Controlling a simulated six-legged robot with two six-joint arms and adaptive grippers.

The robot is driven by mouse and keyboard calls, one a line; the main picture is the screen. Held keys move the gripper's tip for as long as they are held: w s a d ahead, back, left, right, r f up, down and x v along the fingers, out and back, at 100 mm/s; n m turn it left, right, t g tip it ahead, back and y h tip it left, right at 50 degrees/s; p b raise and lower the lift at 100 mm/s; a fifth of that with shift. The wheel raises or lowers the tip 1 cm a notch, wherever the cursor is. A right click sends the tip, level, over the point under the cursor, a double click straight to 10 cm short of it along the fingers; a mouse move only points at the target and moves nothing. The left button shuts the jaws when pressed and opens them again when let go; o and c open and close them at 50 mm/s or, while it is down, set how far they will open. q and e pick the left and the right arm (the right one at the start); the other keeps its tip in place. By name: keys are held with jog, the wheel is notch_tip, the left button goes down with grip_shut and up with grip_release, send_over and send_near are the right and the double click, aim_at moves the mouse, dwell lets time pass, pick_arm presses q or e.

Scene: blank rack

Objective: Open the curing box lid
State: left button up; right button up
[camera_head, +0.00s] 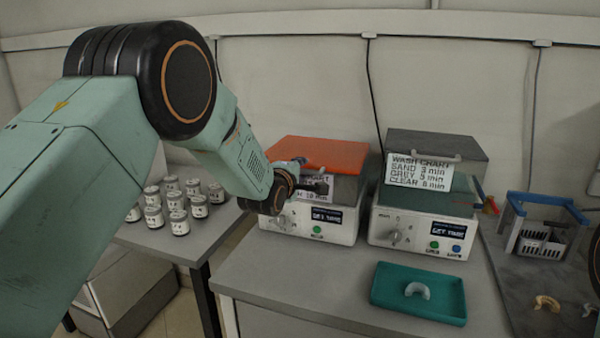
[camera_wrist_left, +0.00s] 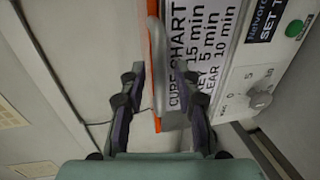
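The curing box (camera_head: 315,222) is a white unit with a dial, a display and a green button. Its orange lid (camera_head: 318,152) lies flat on top and looks closed. My left gripper (camera_head: 322,186) is at the front of the box, just below the lid's front edge, partly covering the cure chart. In the left wrist view, my left gripper (camera_wrist_left: 166,78) is open, its two fingers apart. The lid's orange edge (camera_wrist_left: 155,50) and its grey handle (camera_wrist_left: 166,65) appear between the fingers. I cannot tell whether a finger touches the handle. My right gripper is not in view.
A wash unit (camera_head: 420,232) with a grey lid (camera_head: 437,150) stands right of the curing box. A teal tray (camera_head: 390,299) with a pale arch piece lies in front. Several jars (camera_head: 180,222) stand at left. A blue-handled rack (camera_head: 545,240) is at right.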

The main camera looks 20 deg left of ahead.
pick_arm(q)
jog(key=shift+d, duration=0.15)
jog(key=shift+c, duration=0.9)
grip_shut()
jog(key=shift+f, duration=0.1)
